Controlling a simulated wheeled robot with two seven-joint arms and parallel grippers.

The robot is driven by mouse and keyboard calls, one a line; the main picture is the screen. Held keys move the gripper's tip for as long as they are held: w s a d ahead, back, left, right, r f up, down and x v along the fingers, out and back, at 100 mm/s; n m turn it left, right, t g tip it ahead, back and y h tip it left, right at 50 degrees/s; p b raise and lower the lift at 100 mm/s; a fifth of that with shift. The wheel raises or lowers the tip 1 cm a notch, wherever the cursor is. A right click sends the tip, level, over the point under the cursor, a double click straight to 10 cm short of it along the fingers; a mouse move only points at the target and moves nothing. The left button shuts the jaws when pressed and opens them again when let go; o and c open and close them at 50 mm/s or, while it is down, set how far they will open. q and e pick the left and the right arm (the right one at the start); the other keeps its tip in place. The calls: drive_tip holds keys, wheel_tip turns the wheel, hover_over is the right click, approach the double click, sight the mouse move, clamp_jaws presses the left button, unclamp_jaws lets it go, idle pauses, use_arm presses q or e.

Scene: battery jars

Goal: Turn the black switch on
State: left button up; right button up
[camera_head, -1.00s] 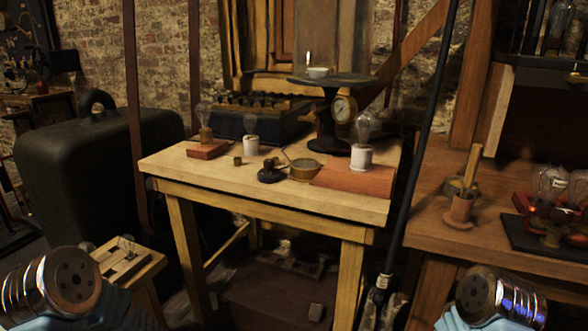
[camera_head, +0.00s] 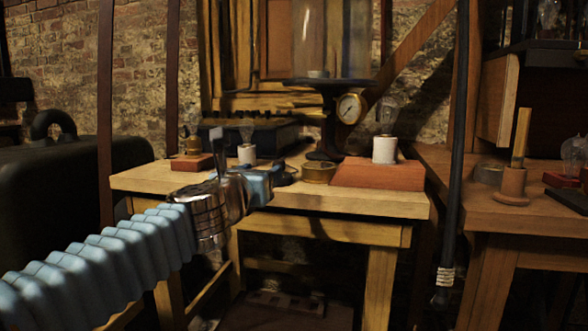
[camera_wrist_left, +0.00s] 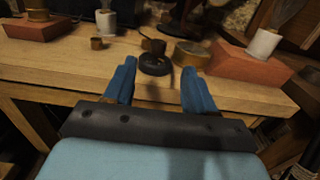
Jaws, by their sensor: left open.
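In the head view my left gripper (camera_head: 268,178) reaches over the table front and mostly hides the switch. The switch's setting cannot be read. My right gripper is not in view.
A brass round box (camera_head: 318,173) sits right of the switch, then a red block (camera_head: 375,175) with a bulb on a white base (camera_head: 385,150). A small brass cup (camera_wrist_left: 97,43) stands left. A black pole (camera_head: 457,150) stands in front at the right.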

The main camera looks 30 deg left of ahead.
sight(277, 162)
use_arm(q)
drive_tip(key=x, duration=1.3)
drive_tip(key=c, duration=0.9)
